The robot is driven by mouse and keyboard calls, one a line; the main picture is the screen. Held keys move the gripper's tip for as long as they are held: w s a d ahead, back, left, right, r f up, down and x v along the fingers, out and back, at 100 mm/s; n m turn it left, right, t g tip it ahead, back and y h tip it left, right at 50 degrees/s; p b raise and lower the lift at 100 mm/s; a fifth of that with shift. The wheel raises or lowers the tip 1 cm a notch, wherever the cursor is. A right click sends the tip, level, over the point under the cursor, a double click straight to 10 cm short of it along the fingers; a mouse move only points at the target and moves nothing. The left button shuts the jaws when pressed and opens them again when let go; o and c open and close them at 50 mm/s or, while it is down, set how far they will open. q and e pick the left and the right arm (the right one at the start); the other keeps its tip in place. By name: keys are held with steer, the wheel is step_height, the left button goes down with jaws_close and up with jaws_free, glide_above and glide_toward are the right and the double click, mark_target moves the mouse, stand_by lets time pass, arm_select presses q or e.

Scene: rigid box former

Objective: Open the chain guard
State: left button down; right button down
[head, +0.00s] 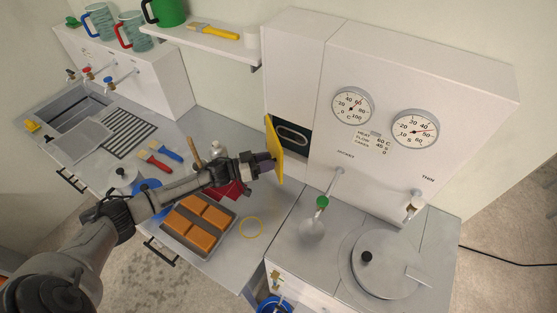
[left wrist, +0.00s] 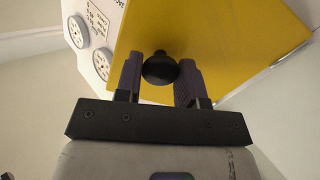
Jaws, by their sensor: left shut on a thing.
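The chain guard is a yellow panel (head: 274,150) on the left part of the white machine. It stands swung out from the machine front, seen nearly edge-on in the head view, and a dark recess with a chain loop (head: 292,136) shows beside it. In the left wrist view the yellow panel (left wrist: 225,45) fills the upper right, with a round black knob (left wrist: 160,68) on it. My left gripper (head: 266,164) is shut on this knob, one finger on each side. My right gripper is not in view.
A shelf (head: 200,38) hangs above.

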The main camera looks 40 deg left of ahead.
arm_select(q)
steer(key=shift+s+a+m+g+h+b, duration=0.65)
steer(key=shift+a+m+g+h, duration=0.3)
steer(key=shift+h, duration=0.25)
steer(key=c, duration=0.7)
jaws_free()
steer(key=shift+c, duration=0.2)
steer(key=shift+s, duration=0.1)
steer(key=b+v, duration=0.1)
steer(key=v, duration=1.2)
steer(key=shift+s+a, duration=0.2)
steer(key=shift+a, duration=0.05)
steer(key=shift+f, duration=0.1)
